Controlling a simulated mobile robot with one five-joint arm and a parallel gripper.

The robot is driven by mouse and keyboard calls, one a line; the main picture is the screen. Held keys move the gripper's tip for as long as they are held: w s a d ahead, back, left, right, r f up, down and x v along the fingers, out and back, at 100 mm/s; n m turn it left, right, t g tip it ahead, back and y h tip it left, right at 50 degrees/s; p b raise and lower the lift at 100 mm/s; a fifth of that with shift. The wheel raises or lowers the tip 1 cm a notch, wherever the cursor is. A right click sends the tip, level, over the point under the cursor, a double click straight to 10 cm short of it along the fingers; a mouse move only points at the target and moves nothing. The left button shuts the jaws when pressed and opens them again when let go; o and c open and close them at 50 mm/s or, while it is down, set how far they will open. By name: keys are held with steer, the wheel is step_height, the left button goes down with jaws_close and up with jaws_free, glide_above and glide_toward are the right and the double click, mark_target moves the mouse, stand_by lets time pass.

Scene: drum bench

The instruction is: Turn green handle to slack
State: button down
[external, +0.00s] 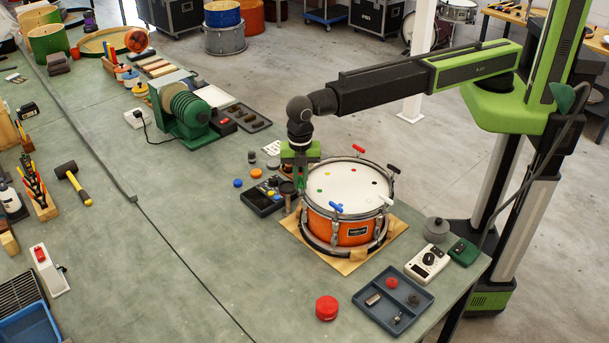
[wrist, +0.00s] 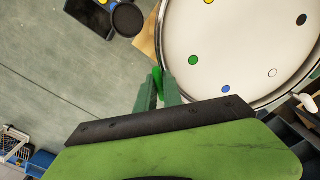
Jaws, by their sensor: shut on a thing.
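The drum (external: 342,229) has an orange shell and a white head, and stands on a wooden board. Coloured handles sit around its rim: a red handle (external: 358,148), a black handle (external: 393,168), a white handle (external: 386,199) and a blue handle (external: 336,208). My gripper (external: 300,185) points down at the drum's left rim. In the wrist view, the green handle (wrist: 157,77) shows between my fingers, just outside the rim near the green dot (wrist: 193,61). My gripper (wrist: 159,88) is shut on it. My fingers hide most of the handle, and its angle is hard to tell.
A dark tray (external: 262,200) with small parts lies close left of my gripper. A blue-grey tray (external: 393,300), a red lid (external: 326,308) and a white meter (external: 427,264) lie near the front edge. A green machine (external: 184,112) stands farther back. The bench middle is clear.

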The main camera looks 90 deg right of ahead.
steer(key=n, duration=0.5)
steer(key=shift+n, duration=0.3)
steer(key=n, duration=1)
steer(key=shift+n, duration=2.6)
steer(key=c, duration=1.5)
jaws_free()
